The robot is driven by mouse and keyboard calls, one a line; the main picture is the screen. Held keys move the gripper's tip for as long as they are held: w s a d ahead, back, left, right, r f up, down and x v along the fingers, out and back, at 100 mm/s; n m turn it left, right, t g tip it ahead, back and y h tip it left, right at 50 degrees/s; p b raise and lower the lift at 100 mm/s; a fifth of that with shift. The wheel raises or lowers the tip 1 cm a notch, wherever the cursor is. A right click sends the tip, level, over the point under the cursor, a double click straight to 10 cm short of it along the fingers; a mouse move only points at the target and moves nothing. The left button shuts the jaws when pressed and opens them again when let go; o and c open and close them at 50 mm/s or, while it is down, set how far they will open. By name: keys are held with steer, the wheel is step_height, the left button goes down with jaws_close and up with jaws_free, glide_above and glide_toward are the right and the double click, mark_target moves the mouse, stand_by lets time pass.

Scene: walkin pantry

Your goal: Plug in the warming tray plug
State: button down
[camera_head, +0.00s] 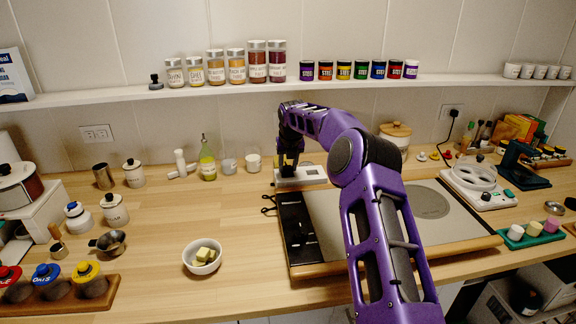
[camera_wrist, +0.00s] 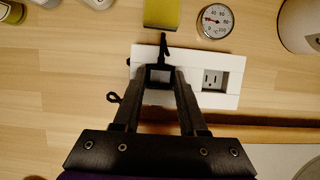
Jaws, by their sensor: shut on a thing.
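My gripper (camera_wrist: 162,76) is shut on a black plug (camera_wrist: 160,74) over the left part of a white outlet box (camera_wrist: 231,98) on the counter. Whether the plug is seated in a socket or only above it, I cannot tell; that part of the box is hidden. The right socket (camera_wrist: 212,80) shows empty. In the head view, my gripper (camera_head: 287,168) points down at the same white box (camera_head: 312,172).
A round dial gauge (camera_wrist: 215,20) and a yellow item (camera_wrist: 161,12) lie just beyond the outlet box. A butter bowl (camera_head: 202,257) is at the front.

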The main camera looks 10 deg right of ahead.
steer(key=shift+c, duration=2.3)
jaws_free()
steer(key=shift+f, duration=0.1)
steer(key=shift+s+r, duration=0.1)
steer(key=shift+r, duration=0.45)
steer(key=v, duration=1.1)
steer(key=shift+s, duration=0.15)
